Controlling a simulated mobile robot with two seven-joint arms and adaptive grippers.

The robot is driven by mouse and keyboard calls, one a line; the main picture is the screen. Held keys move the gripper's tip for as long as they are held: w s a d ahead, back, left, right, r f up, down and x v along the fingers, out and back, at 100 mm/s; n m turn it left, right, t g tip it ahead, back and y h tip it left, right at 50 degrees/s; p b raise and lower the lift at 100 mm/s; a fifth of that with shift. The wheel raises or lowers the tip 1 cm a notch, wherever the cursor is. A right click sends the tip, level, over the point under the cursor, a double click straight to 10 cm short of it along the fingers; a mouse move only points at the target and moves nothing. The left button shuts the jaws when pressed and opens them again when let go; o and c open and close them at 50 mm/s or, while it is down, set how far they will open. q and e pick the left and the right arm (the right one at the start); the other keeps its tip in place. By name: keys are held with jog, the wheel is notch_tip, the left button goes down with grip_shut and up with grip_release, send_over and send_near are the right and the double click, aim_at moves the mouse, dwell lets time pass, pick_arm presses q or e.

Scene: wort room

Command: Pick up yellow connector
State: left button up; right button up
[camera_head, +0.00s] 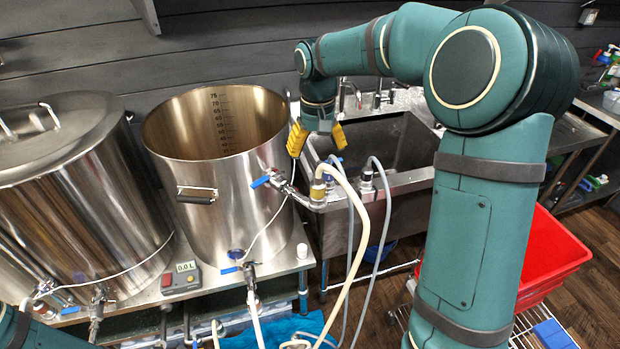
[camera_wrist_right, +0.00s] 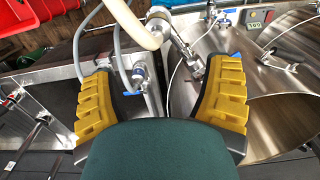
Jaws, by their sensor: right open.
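A brass-yellow connector (camera_head: 318,190) sits at the end of a cream hose (camera_head: 350,200), joined to the pipework by the blue-handled valve between the open kettle and the sink. In the right wrist view, the cream hose (camera_wrist_right: 135,22) meets a metal fitting (camera_wrist_right: 159,24) at the top centre; the connector's yellow part is hard to make out there. My right gripper (camera_head: 318,142) is open and empty, with yellow finger pads, above the connector and apart from it. In the right wrist view the fitting shows beyond the gap between its fingers (camera_wrist_right: 160,100). My left gripper is out of view.
The tall open steel kettle (camera_head: 235,200) stands left of the connector, with a lidded kettle (camera_head: 80,190) beyond. A steel sink (camera_head: 400,145) is behind on the right. Grey hoses (camera_head: 383,215) hang close by. A red crate (camera_head: 550,250) stands at the right.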

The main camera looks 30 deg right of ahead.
aim_at(319, 176)
jog(key=f, duration=0.1)
jog(key=s+f, duration=0.1)
jog(key=f, duration=0.1)
jog(key=shift+s+b, duration=0.2)
jog(key=shift+b, duration=0.1)
jog(key=f, duration=0.4)
jog(key=shift+w+b, duration=0.25)
jog(key=shift+b, duration=0.05)
jog(key=shift+s+f, duration=0.1)
jog(key=shift+f, duration=0.3)
notch_tip(319, 176, down, 5)
jog(key=shift+f+b, duration=0.1)
jog(key=shift+b, duration=0.35)
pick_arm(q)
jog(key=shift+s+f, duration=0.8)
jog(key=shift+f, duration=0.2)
pick_arm(e)
grip_shut()
